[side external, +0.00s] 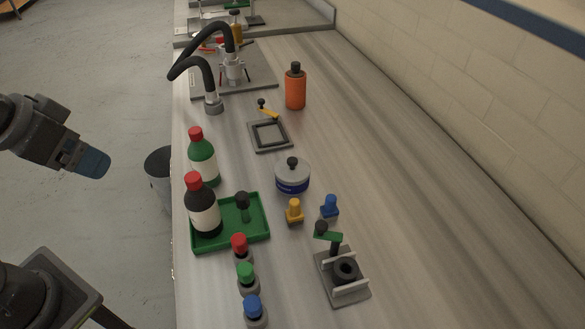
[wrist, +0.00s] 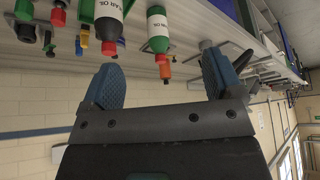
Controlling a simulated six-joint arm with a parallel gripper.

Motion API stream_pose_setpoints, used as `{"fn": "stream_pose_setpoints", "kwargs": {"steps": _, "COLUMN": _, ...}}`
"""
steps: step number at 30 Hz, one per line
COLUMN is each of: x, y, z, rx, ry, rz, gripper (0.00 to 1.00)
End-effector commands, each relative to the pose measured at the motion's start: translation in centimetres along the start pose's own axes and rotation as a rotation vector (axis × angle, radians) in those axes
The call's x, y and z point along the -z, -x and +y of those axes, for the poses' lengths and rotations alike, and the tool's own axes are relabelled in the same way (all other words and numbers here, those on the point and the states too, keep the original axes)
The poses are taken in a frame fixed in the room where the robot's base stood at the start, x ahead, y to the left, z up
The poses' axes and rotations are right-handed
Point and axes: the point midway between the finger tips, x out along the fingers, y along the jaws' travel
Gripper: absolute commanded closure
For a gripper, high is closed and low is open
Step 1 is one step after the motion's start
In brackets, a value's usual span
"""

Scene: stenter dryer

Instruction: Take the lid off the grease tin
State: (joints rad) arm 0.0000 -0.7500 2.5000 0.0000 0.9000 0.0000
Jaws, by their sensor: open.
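The grease tin (side external: 292,181) is a short round tin with a blue band, standing upright on the bench in the middle of the side view. My gripper (side external: 98,164) is at the left of the side view, beyond the bench's left edge and well apart from the tin. In the wrist view my gripper (wrist: 163,78) shows two blue fingers spread wide with nothing between them. I cannot make out the tin in the wrist view.
The bench's right side is clear.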

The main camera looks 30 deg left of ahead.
Motion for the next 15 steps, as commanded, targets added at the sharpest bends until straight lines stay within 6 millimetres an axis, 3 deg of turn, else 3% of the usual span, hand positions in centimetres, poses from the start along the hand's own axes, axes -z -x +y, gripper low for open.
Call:
{"fn": "stream_pose_setpoints", "kwargs": {"steps": 4, "x": 0.0, "y": 0.0, "z": 0.0, "rx": 0.0, "ry": 0.0, "rz": 0.0, "gripper": 0.0}}
{"fn": "stream_pose_setpoints", "kwargs": {"steps": 11, "x": 0.1, "y": 0.0, "z": 0.0, "rx": 0.0, "ry": 0.002, "rz": -0.001, "gripper": 0.0}}
{"fn": "stream_pose_setpoints", "kwargs": {"steps": 15, "x": 1.9, "y": 0.2, "z": 0.5, "rx": 0.002, "ry": 0.033, "rz": -0.026, "gripper": 0.0}}
